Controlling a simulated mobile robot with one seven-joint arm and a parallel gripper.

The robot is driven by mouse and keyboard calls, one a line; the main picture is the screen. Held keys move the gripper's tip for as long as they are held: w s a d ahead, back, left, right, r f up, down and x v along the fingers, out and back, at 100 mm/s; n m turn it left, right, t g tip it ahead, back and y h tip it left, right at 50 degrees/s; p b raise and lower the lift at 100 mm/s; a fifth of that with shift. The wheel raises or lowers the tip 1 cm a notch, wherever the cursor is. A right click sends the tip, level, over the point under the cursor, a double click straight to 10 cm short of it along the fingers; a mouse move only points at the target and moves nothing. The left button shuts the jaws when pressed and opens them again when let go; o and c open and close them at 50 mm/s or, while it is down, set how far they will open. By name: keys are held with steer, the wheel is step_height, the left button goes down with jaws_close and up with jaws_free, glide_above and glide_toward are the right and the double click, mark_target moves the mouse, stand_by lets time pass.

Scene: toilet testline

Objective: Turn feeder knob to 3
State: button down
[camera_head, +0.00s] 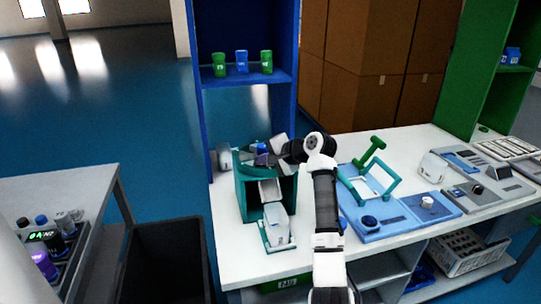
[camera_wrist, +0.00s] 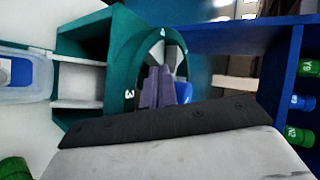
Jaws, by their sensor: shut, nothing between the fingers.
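The teal feeder (camera_head: 243,200) stands at the left end of the white table, and its stepped wall also shows in the wrist view (camera_wrist: 85,40). A round teal dial face (camera_wrist: 122,75) carries a 3 at its left and a 4 at its top. Inside it is the feeder knob (camera_wrist: 183,92), with grey and blue parts showing. My gripper (camera_wrist: 162,85) has its two purple-grey fingers together, in front of the knob, covering its middle. I cannot tell whether they touch it or which number it points to. In the head view my gripper (camera_head: 264,158) is at the feeder's top.
A blue shelf (camera_head: 245,75) with green and blue cups stands behind the feeder. A white container (camera_head: 275,222) sits at the feeder's front. A blue tray (camera_head: 385,215) with a teal frame (camera_head: 368,182) lies right of my arm. A dark bin (camera_head: 165,260) stands left of the table.

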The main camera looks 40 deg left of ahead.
steer(key=shift+s+a+m+t+p, duration=0.1)
steer(key=shift+a+m+t+p, duration=0.1)
steer(key=shift+m+t+p, duration=0.15)
stand_by(0.5)
steer(key=shift+a+m+t, duration=0.1)
steer(key=shift+m+t, duration=0.15)
